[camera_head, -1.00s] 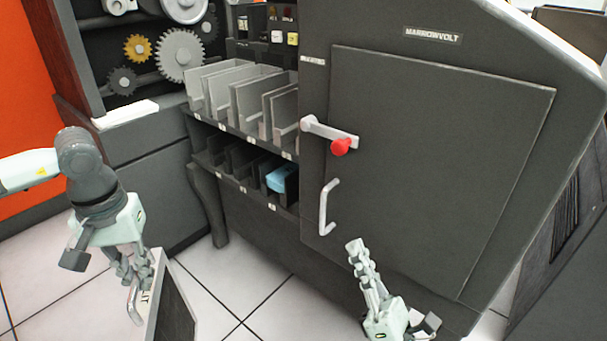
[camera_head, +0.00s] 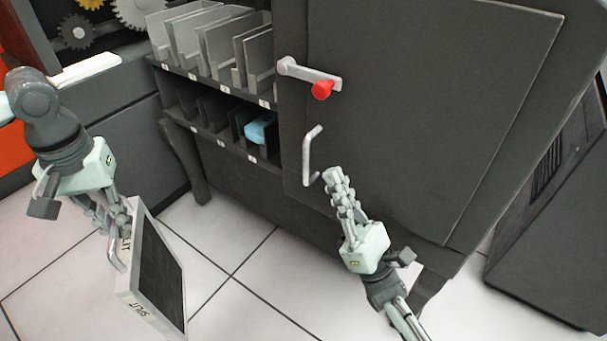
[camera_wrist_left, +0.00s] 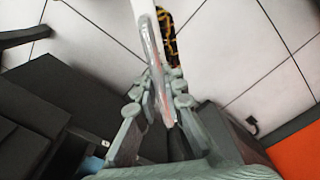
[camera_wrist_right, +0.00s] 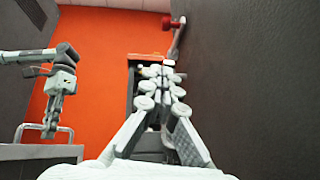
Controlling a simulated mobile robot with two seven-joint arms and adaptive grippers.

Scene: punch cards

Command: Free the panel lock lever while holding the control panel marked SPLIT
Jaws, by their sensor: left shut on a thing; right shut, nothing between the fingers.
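The control panel marked SPLIT (camera_head: 160,272) is a box-like panel with a dark face and a pale edge, held at the lower left of the head view. My left gripper (camera_head: 118,222) is shut on its metal handle (camera_head: 115,252); the handle also shows between the fingers in the left wrist view (camera_wrist_left: 155,60). The lock lever (camera_head: 310,75) is a light bar with a red knob (camera_head: 322,90), lying across the left edge of the cabinet door. My right gripper (camera_head: 336,178) is shut and empty, below the lever and close to the door handle (camera_head: 310,155).
The grey cabinet door (camera_head: 430,110) fills the right side. Racks of grey card slots (camera_head: 215,45) and a lower shelf with a blue item (camera_head: 258,130) stand left of it. Gears (camera_head: 75,32) are at the upper left. The tiled floor (camera_head: 240,240) is clear between my grippers.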

